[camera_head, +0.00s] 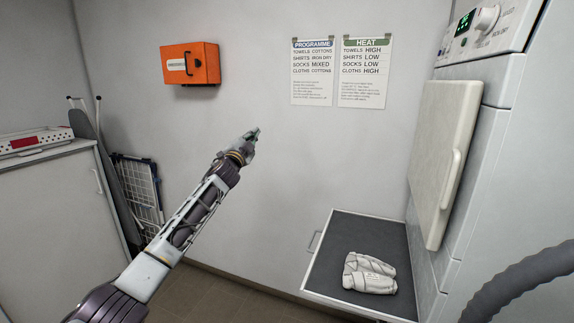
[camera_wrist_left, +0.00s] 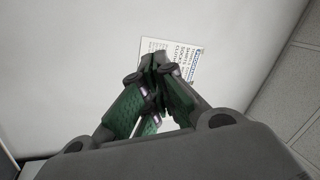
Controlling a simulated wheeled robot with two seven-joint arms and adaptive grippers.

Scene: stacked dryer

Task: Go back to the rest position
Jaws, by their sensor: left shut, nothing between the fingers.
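My left gripper (camera_head: 253,134) is raised in front of the back wall, with my arm coming in from the lower left. Its green-padded fingers are closed together and empty in the left wrist view (camera_wrist_left: 157,80). It touches nothing that I can see. My right gripper is in neither view.
A stacked dryer (camera_head: 480,190) with a closed cream door (camera_head: 445,150) stands at the right. An orange box (camera_head: 190,63) and two posters (camera_head: 365,72) hang on the wall. A white cabinet (camera_head: 55,215) stands left.

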